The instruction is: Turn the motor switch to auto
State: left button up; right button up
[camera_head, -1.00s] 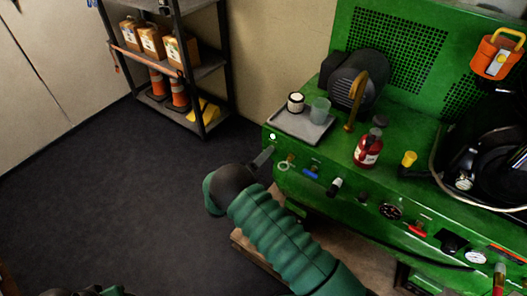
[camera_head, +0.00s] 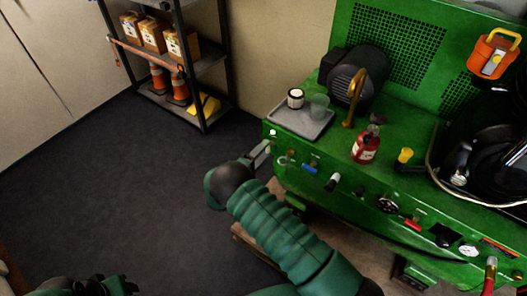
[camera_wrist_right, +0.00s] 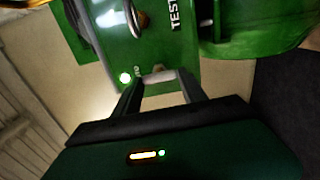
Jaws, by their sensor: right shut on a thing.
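The green machine panel (camera_head: 345,190) carries a row of switches and knobs along its front edge. My right gripper (camera_head: 265,150) is at the panel's left end. In the right wrist view, its two dark fingers (camera_wrist_right: 160,88) are shut on a pale grey switch handle (camera_wrist_right: 158,76) at the panel face. A glowing white lamp (camera_wrist_right: 125,78) is just left of the handle, with small, partly hidden lettering beside it. A "TEST" label (camera_wrist_right: 175,14) is farther up. My left gripper (camera_head: 95,288) is low at the left, mostly cut off.
A grey tray (camera_head: 285,122) with a white-and-black jar and a cup sits above the switch on the machine top. A red bottle (camera_head: 365,148) stands farther right. A shelf (camera_head: 205,75) with boxes and cones is at the back. The dark floor to the left is clear.

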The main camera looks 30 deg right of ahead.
jog(key=shift+w+a+f, duration=0.1)
jog(key=shift+a, duration=0.1)
jog(key=o, duration=1.4)
jog(key=shift+w, duration=0.1)
jog(key=shift+c, duration=0.2)
jog(key=p+v, duration=0.1)
jog(key=v, duration=1.6)
jog(key=shift+p, duration=0.35)
jog(key=shift+d+f, duration=0.1)
